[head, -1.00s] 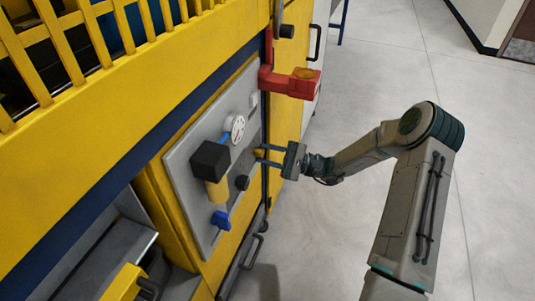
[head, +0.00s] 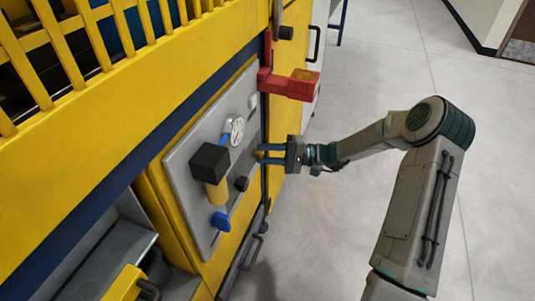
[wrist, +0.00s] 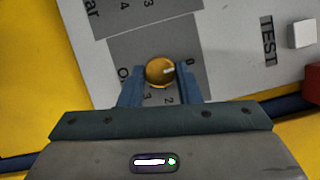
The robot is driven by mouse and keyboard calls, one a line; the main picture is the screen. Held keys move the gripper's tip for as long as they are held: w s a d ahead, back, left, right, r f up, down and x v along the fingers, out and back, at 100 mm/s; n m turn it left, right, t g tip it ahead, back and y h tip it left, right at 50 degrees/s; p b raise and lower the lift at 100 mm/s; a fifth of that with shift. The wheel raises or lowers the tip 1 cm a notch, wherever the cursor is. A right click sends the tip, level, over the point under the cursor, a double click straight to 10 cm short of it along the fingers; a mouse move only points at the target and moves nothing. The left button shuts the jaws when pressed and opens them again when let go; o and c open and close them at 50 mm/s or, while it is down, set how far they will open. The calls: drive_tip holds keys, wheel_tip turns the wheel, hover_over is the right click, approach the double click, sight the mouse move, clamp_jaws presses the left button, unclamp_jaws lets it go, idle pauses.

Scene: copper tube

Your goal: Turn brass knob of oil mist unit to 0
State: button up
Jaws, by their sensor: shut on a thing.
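The brass knob (wrist: 158,71) is round and sits on a grey plate with printed numbers in the wrist view. A pale mark on its face lies right of centre, towards a digit that looks like 0, though it is small and tilted. My gripper (wrist: 160,77) has one finger on each side of the knob and is shut on it. In the head view the knob (head: 257,155) is mostly hidden behind the fingertips of my gripper (head: 262,153), at the right part of the grey panel (head: 190,190).
The panel also carries a white dial gauge (head: 236,131), a black block (head: 210,161) over a yellow cylinder, a blue knob (head: 221,221) and a black knob (head: 241,184). A red bracket (head: 290,84) juts out above my gripper. The floor to the right is clear.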

drive_tip(key=shift+f, duration=0.1)
idle(0.3)
drive_tip(key=o, duration=1)
drive_tip(key=shift+c, duration=0.2)
drive_tip(key=d+p, duration=0.3)
drive_tip(key=d, duration=1)
drive_tip(key=shift+w+d+f, duration=0.2)
drive_tip(key=shift+d+f, duration=0.2)
